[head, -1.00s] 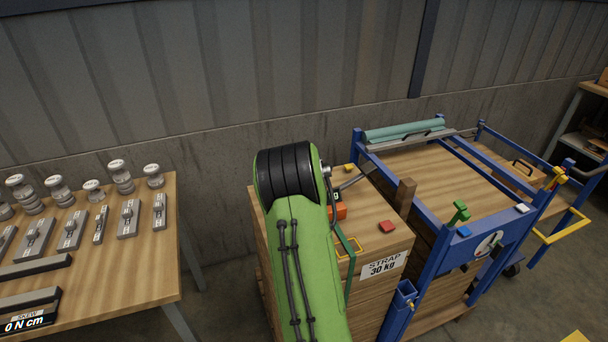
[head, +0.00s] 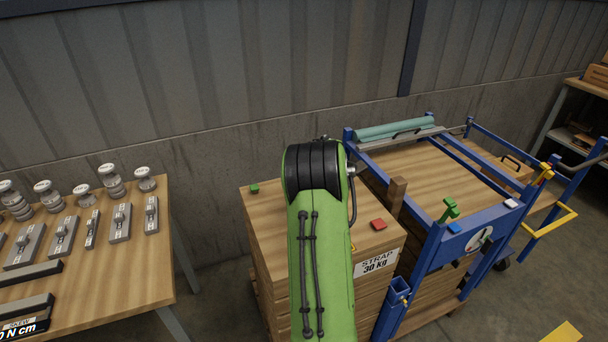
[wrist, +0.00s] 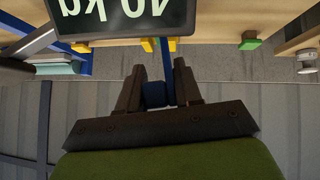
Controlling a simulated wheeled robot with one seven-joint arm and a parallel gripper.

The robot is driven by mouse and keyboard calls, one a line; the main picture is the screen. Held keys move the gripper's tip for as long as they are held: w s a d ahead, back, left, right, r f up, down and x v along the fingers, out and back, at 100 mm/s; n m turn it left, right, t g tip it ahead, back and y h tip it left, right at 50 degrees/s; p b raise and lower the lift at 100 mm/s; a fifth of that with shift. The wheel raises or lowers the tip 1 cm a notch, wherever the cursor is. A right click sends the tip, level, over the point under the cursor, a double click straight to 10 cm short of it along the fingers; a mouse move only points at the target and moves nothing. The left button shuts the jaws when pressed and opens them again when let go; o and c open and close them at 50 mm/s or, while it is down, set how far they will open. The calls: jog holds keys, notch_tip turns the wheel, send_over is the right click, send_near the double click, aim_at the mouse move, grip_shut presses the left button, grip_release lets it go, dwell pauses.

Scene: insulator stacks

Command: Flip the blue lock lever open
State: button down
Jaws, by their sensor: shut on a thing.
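In the wrist view, my gripper (wrist: 156,95) has its two dark fingers closed on a blue lever (wrist: 153,93). The lever's blunt blue end sits between the fingertips. A blue bar (wrist: 167,62) runs from behind it towards the top of the picture. The wrist picture is upside down, so I cannot tell the lever's angle well. In the head view, my green arm reaches over the crate marked "STRAP 30 kg" (head: 378,262). The arm hides my gripper and the held lever there.
A red block (head: 378,225) and a green block (head: 254,188) lie on the crate top. A wooden post (head: 397,196) and blue cart frame (head: 432,245) stand right of my arm. An upside-down dark weight display (wrist: 120,16) is close in the wrist view.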

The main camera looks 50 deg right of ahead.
jog(key=c, duration=1)
grip_release()
jog(key=shift+s+d+r, duration=0.25)
jog(key=shift+d, duration=0.15)
jog(key=shift+f, duration=0.1)
jog(key=shift+a+f, duration=0.1)
jog(key=v, duration=1.5)
jog(key=shift+s+a+r+p, duration=0.15)
jog(key=shift+a+r+p, duration=0.1)
jog(key=shift+p, duration=0.15)
